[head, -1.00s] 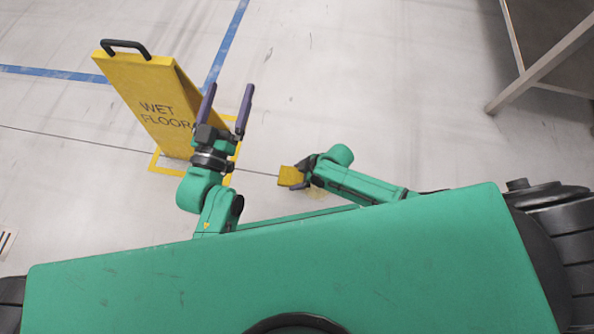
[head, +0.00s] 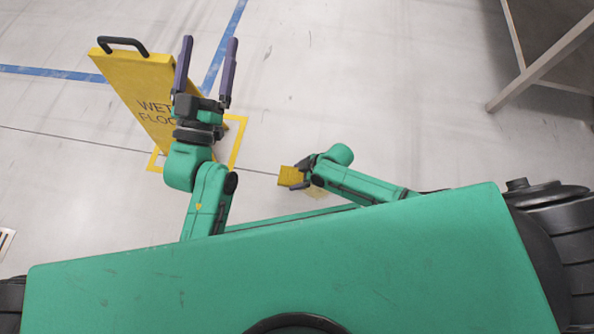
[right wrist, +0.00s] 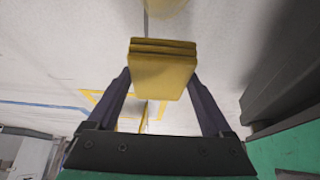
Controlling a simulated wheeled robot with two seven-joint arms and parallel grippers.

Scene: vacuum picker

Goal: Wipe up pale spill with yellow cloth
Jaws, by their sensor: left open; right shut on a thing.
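The yellow cloth (head: 289,176), a folded pad, is between the fingers of my right gripper (head: 299,176). The right wrist view shows the cloth (right wrist: 163,76) gripped between both dark fingers. The pale spill (head: 317,192) is a faint yellowish patch on the floor, just below and right of the cloth in the head view and partly hidden by my right arm. A pale yellow patch, seemingly the spill (right wrist: 167,8), shows at the top of the right wrist view. I cannot tell whether the cloth touches the floor. My left gripper (head: 208,62) is open and empty, raised in front of the sign.
A yellow wet floor sign (head: 138,95) with a black handle stands at the left inside a yellow floor outline (head: 238,142). A metal frame (head: 540,62) stands at the upper right. The floor in the upper middle is clear.

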